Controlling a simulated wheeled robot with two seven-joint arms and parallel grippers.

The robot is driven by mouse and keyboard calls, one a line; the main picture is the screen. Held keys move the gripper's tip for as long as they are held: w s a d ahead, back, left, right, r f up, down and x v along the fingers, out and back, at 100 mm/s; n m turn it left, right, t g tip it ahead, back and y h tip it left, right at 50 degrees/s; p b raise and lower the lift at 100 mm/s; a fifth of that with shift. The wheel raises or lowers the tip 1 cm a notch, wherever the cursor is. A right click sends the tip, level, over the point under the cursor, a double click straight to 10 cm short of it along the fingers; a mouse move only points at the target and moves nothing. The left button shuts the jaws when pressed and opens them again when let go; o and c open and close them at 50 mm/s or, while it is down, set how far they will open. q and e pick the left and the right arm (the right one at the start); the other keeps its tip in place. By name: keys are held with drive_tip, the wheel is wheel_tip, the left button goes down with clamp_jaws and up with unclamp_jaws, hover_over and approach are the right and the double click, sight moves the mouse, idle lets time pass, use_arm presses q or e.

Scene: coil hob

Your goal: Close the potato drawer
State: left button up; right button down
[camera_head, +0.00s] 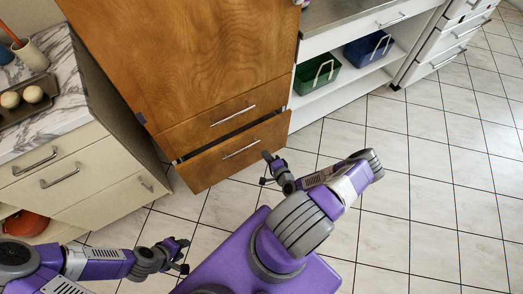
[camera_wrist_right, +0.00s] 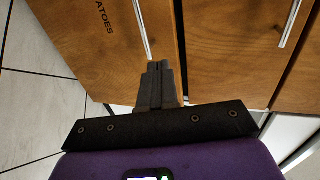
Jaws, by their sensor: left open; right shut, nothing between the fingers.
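The potato drawer (camera_head: 233,157) is the lower wooden drawer of the brown cabinet. It stands partly out, with a dark gap along its top edge. In the right wrist view its front (camera_wrist_right: 95,45) carries dark letters ending "ATOES", and its metal bar handle (camera_wrist_right: 142,28) is visible. My right gripper (camera_head: 270,167) is near the drawer's right end, in front of the cabinet. In the wrist view its fingers (camera_wrist_right: 156,72) are shut and empty, close over the drawer front; contact cannot be told. My left gripper (camera_head: 182,256) is open and empty, low over the floor.
Another wooden drawer (camera_head: 225,112) sits flush above. A cream cabinet with a marble top (camera_head: 62,105) stands at left, holding a tray of round items (camera_head: 28,101). At right, a white shelf holds green (camera_head: 315,73) and blue (camera_head: 368,48) baskets. The tiled floor (camera_head: 430,170) is clear.

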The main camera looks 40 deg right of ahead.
drive_tip(key=b, duration=0.3)
approach(250, 134)
drive_tip(key=x, duration=0.5)
drive_tip(key=shift+w+a+f, duration=0.1)
drive_tip(key=shift+f, duration=0.25)
drive_tip(key=shift+w, duration=0.55)
use_arm(q)
wheel_tip(250, 134, down, 4)
drive_tip(key=shift+r, duration=0.15)
use_arm(e)
drive_tip(key=shift+r, duration=0.1)
drive_tip(key=shift+w+d, duration=0.1)
drive_tip(key=shift+d, duration=0.15)
